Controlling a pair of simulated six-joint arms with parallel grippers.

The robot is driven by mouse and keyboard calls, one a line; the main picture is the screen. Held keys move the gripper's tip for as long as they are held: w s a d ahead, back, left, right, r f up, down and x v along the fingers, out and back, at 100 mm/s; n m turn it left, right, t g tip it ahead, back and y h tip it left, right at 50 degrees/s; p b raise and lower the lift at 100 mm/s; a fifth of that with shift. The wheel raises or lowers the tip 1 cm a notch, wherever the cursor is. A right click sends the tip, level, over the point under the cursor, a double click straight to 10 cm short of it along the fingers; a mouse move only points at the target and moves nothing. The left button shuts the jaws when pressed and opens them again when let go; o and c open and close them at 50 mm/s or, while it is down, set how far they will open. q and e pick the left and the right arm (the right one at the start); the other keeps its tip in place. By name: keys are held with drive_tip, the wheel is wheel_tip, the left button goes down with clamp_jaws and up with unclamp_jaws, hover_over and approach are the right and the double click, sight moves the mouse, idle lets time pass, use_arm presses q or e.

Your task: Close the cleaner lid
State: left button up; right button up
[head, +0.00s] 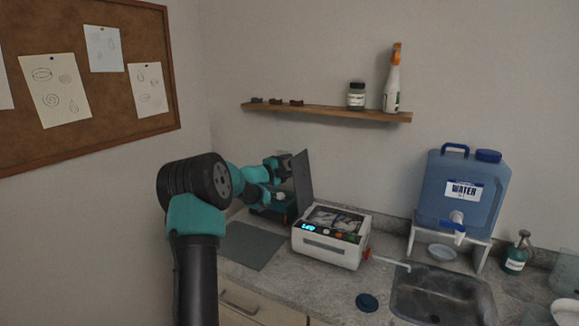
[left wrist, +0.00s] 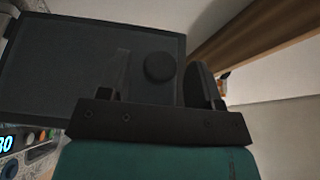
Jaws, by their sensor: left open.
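The cleaner (head: 327,240) is a white box with a blue-lit display on the counter. Its dark flat lid (head: 303,180) stands up, open, at the cleaner's left side. My left gripper (head: 285,165) is at the lid's outer, left face, partly hidden behind it in the head view. In the left wrist view, the lid (left wrist: 60,65) fills the upper left and has a round dark knob (left wrist: 160,67). The open fingers of my left gripper (left wrist: 161,80) appear on either side of the knob; I cannot tell whether they touch it. My right gripper is not in view.
A grey mat (head: 252,246) lies left of the cleaner. The sink (head: 440,295), a blue water container (head: 465,195) and a soap bottle (head: 517,255) are to the right. A wooden shelf (head: 325,112) with bottles is on the wall above. A dark round disc (head: 367,302) lies in front.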

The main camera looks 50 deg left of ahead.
use_arm(q)
drive_tip(key=shift+w, duration=0.4)
clamp_jaws()
idle(0.4)
